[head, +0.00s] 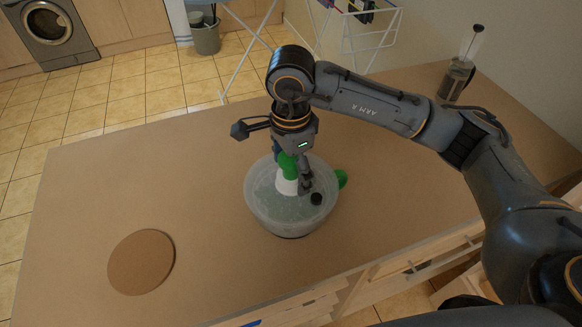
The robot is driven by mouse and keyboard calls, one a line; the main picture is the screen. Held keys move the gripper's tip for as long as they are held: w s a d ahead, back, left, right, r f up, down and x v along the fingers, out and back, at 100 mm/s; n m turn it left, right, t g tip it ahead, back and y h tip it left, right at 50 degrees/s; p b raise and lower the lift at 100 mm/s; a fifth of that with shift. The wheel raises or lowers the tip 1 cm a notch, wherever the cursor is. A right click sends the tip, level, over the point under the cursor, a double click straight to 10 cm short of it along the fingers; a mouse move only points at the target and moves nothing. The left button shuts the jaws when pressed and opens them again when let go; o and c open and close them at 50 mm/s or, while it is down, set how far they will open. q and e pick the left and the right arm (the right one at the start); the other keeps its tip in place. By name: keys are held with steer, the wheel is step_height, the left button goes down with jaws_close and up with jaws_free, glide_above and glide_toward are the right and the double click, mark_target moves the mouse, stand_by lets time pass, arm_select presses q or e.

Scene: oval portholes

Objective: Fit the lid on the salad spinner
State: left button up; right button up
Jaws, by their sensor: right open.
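The salad spinner (259,209) is a translucent pale bowl standing upright on the brown table. Clear material shows across its top, but I cannot tell whether this is the lid seated on the rim or the bowl's inside. A green and white upright part (287,172), a green piece (342,179) at the right rim and a black knob (316,198) show there. My right gripper (297,183) points down over the spinner, open, with its fingers beside the green and white part. The fingers partly hide the spinner's middle. My left gripper is out of view.
A round brown board (141,262) lies on the table at the left. A clear container with a plunger-like top (456,80) stands at the back right. The table (180,180) is free between board and spinner. A drying rack stands behind the table.

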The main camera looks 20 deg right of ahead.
steer(key=shift+r, duration=0.1)
step_height(320, 180, up, 12)
steer(key=shift+f, duration=0.1)
stand_by(0.4)
stand_by(0.5)
